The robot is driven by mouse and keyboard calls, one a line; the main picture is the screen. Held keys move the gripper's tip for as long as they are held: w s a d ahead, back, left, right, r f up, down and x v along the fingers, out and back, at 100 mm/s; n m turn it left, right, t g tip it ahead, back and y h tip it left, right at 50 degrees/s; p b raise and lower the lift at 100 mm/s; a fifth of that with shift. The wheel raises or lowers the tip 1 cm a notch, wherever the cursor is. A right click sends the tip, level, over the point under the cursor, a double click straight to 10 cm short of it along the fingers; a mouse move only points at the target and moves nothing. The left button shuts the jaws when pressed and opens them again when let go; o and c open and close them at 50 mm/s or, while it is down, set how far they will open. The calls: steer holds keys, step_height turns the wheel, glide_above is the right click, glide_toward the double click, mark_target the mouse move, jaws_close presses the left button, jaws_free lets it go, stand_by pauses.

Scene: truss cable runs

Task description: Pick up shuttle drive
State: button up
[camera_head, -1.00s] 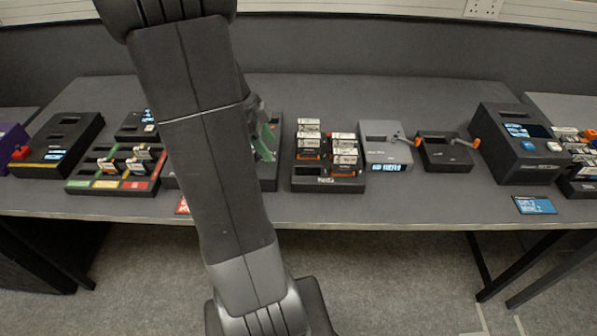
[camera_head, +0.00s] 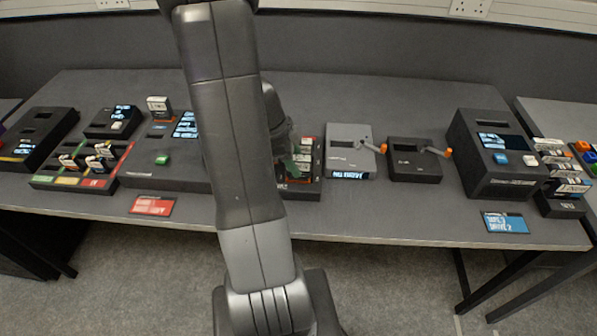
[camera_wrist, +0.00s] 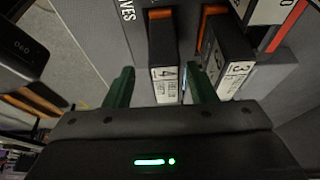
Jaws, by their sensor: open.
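Several small drives with white labels and orange parts sit in the dark drive rack (camera_head: 300,195), partly hidden by my arm in the head view. In the wrist view, a dark drive labelled 4 (camera_wrist: 166,60) lies between the green fingers of my gripper (camera_wrist: 163,88), apart from them as far as I can see. A drive labelled 3 (camera_wrist: 228,62) is just right of the right finger. My gripper is open and empty over the rack; it also shows in the head view (camera_head: 291,165). I cannot tell which drive is the shuttle drive.
A grey box (camera_head: 350,150) and a dark box (camera_head: 414,160), both with orange-tipped levers, stand right of the rack. A large dark station (camera_head: 497,155) is farther right. At left, another drive (camera_head: 158,107) stands upright in a dark station. The table's front strip is mostly clear.

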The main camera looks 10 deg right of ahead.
mark_target(301, 168)
steer(key=shift+w+p+x, duration=0.1)
steer(key=shift+p+x, duration=0.1)
steer(key=shift+x, duration=0.9)
steer(key=shift+w+p+x, duration=0.15)
steer(key=shift+x, duration=0.95)
steer(key=shift+c, duration=0.2)
jaws_close()
